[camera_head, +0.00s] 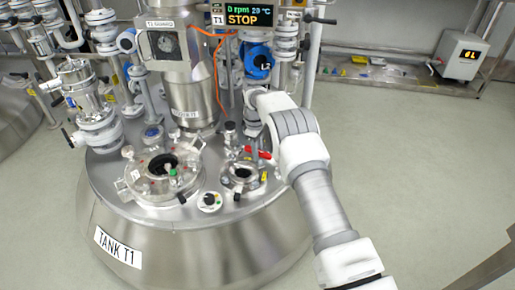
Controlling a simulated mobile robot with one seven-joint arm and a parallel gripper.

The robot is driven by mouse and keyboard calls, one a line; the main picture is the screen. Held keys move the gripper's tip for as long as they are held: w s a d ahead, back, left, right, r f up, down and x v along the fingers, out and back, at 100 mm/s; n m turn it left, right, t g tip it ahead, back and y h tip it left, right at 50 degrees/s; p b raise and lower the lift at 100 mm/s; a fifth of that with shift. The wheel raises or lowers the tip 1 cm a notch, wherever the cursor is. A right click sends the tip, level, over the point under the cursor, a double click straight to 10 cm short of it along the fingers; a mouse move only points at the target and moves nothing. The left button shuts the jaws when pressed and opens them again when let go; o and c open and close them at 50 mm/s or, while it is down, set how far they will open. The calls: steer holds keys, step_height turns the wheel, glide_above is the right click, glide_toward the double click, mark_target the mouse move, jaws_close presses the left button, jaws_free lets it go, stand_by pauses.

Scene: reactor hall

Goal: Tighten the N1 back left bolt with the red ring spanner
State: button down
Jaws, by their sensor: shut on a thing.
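The red ring spanner (258,153) shows as a short red bar at the back right of the tank lid. It lies just behind a small open nozzle (242,175) with a flange and bolts. My gripper (250,141) is over this spot, largely hidden by my white and grey arm, and is shut on the spanner. The spanner's ring end and its contact with any bolt are too small to make out. I cannot read an N1 label, so I cannot tell which bolt is the N1 back left one.
A motor column (190,85), valves (97,120) and a blue-faced unit (257,62) crowd the back. A display (249,15) reads STOP. Floor at right is clear.

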steer(key=s+a+m+p, duration=0.1)
steer(key=a+m, duration=0.1)
steer(key=s+a+m+p, duration=0.1)
steer(key=s+m, duration=0.1)
steer(key=m, duration=0.1)
steer(key=s+a+m+p, duration=0.1)
steer(key=s+a+m, duration=0.1)
steer(key=m, duration=0.1)
steer(key=shift+s+a+r+y, duration=0.25)
steer(key=shift+a+r+y, duration=0.05)
steer(key=shift+a, duration=0.05)
steer(key=a+m+b, duration=0.3)
steer(key=a+m, duration=0.5)
steer(key=m, duration=0.1)
steer(key=shift+g+y, duration=0.3)
steer(key=r+p, duration=0.3)
steer(key=r, duration=0.1)
steer(key=shift+s+d+r, duration=0.1)
steer(key=shift+s, duration=0.2)
